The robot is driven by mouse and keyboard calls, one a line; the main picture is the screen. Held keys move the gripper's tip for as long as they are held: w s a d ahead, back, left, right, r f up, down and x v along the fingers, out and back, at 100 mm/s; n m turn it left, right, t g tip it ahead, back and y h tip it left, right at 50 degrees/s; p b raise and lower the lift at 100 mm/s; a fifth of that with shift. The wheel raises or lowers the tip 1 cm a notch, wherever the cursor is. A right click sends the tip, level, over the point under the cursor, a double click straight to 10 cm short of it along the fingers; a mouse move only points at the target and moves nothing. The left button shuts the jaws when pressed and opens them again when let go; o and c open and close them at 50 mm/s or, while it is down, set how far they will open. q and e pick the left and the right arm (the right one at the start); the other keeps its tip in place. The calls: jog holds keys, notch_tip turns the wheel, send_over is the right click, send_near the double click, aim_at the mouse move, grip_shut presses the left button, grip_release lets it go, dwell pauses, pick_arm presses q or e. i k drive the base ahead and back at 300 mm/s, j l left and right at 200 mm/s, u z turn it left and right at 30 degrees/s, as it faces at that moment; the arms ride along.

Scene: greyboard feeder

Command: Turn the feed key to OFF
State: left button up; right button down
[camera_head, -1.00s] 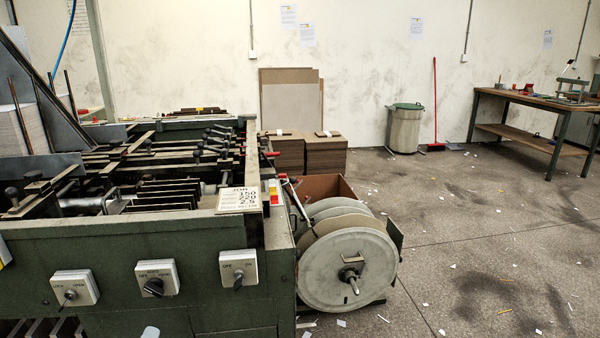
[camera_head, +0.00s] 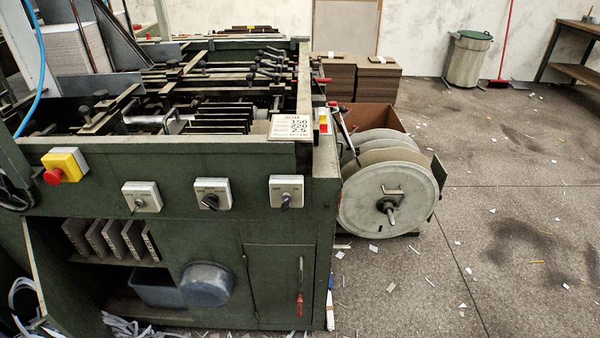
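Three switches on pale square plates sit in a row on the green machine's front panel. The left switch (camera_head: 142,197) has a slim metal key-like handle pointing down. The middle switch (camera_head: 212,195) has a black knob turned at a slant. The right switch (camera_head: 286,192) has a dark handle that looks roughly upright. The lettering is too small to read now; earlier, OFF and ON showed on the right plate. I cannot tell which switch is the feed key or its exact setting. Neither of my grippers is in view.
A red stop button on a yellow box (camera_head: 65,165) is left of the switches. Below are a grey basin (camera_head: 206,284) and a cabinet door with a red handle (camera_head: 299,286). A large reel (camera_head: 390,200) stands at the machine's right. Open, scrap-strewn floor lies further right.

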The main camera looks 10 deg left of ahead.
aim_at(286, 197)
jog(key=i+l, duration=0.75)
jog(key=l+u, duration=0.1)
jog(key=u, duration=0.25)
jog(key=i+l+u, duration=0.1)
jog(key=u, duration=0.2)
jog(key=l+u, duration=0.15)
jog(key=u, duration=0.2)
